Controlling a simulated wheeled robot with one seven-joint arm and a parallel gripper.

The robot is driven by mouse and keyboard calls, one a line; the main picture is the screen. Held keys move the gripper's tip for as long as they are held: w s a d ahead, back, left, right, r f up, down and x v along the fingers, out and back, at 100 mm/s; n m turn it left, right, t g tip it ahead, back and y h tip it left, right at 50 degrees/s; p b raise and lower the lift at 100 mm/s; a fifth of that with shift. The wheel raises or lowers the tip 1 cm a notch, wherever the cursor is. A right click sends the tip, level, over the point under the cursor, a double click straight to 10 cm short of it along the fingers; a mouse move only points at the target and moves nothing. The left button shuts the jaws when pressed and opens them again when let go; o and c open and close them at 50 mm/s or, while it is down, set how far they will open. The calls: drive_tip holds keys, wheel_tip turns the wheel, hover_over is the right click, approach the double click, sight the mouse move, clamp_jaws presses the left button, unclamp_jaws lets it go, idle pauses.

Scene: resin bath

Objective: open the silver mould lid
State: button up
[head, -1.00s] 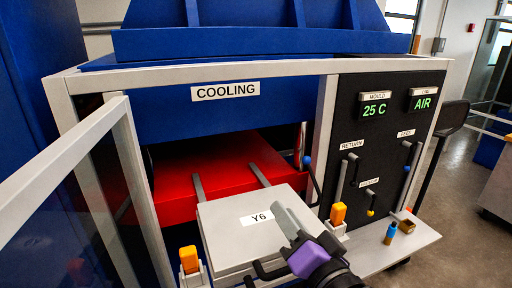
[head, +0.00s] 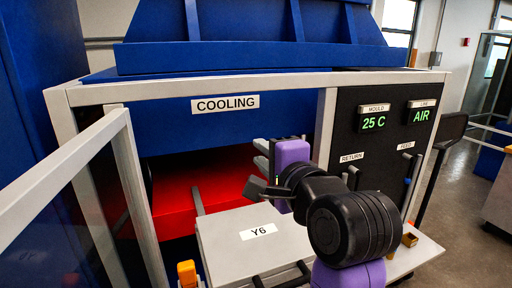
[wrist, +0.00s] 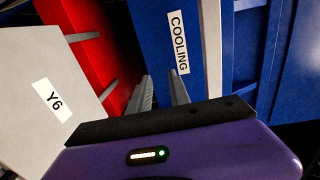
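The silver mould lid (head: 245,248) is a flat light-grey block labelled Y6, lying level at the front of the cooling opening. A dark bar handle (head: 285,278) shows along its near edge, cut off by the frame's bottom. The lid also shows at the left of the wrist view (wrist: 40,95). My gripper (head: 260,156) is raised above and behind the lid's right part, in front of the opening. Its two grey fingers stand apart with nothing between them, also in the wrist view (wrist: 160,92). It does not touch the lid. My arm hides the lid's right side.
A red slab (head: 230,190) lies inside the opening behind the lid. An orange-topped clamp (head: 187,272) stands at the lid's left. An open glazed door frame (head: 60,165) is at the left. A black panel (head: 380,85) with displays and levers is at the right.

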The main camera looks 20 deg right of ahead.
drive_tip(key=shift+w+f, duration=0.15)
drive_tip(key=shift+w, duration=1.75)
clamp_jaws()
unclamp_jaws()
drive_tip(key=shift+s, duration=0.1)
drive_tip(key=s, duration=0.7)
drive_tip(key=shift+s+r+b, duration=0.35)
drive_tip(key=shift+b, duration=0.05)
